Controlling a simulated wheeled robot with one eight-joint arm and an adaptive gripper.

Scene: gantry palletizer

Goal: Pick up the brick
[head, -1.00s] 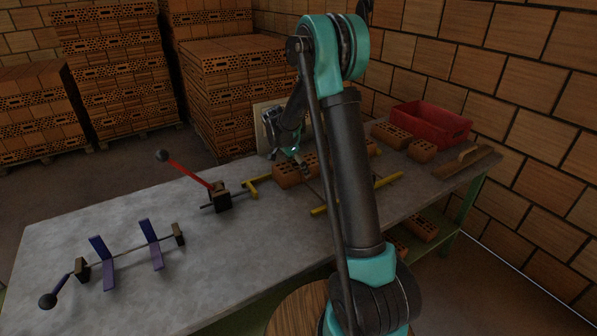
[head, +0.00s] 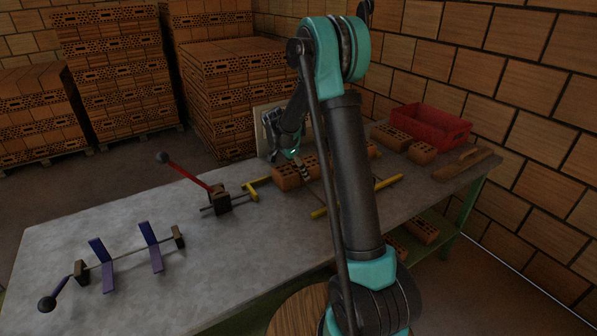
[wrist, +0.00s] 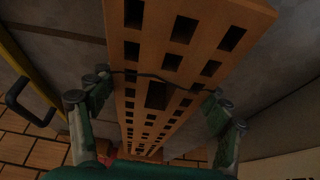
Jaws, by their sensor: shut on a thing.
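The brick (head: 287,178) is orange with rows of holes and sits by the yellow-handled frame on the table, partly hidden by my gripper and arm in the head view. The brick (wrist: 158,95) fills the middle of the wrist view, with its perforated face towards the camera. My gripper (head: 302,172) is at the brick from above. In the wrist view my gripper (wrist: 157,92) has one finger against each long side of the brick, shut on it. I cannot tell whether the brick is clear of the table.
A red crate (head: 432,124) stands at the table's far right, with loose bricks (head: 422,152) and a wooden trowel-like tool (head: 462,163) near it. A red-handled lever clamp (head: 222,200) and a blue-armed fixture (head: 125,258) are at left. The front left tabletop (head: 190,280) is mostly clear.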

